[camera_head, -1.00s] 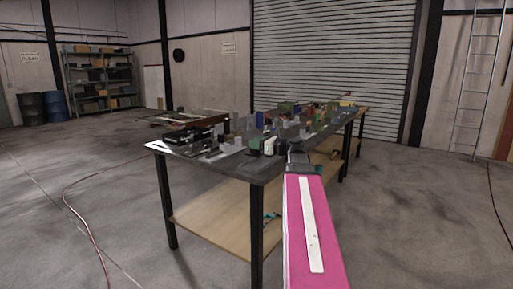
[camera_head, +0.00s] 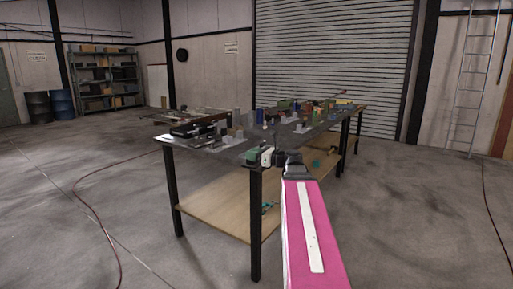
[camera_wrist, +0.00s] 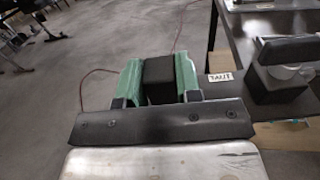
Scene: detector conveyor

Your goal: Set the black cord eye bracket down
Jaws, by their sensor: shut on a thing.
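The black cord eye bracket (camera_wrist: 159,82) shows as a dark block between the green fingers of my gripper (camera_wrist: 160,68) in the wrist view. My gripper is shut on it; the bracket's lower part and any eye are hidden. Floor shows behind the bracket, and the dark tabletop (camera_wrist: 226,45) lies to its right. In the head view my gripper (camera_head: 262,156) is at the near corner of the long table (camera_head: 205,146). The bracket cannot be made out there.
A black part on a base (camera_wrist: 282,65) and a white label (camera_wrist: 221,77) are at the right in the wrist view. Many parts crowd the tabletop's far part. A wooden lower shelf (camera_head: 220,205) sits under the table. Red hoses lie on the floor.

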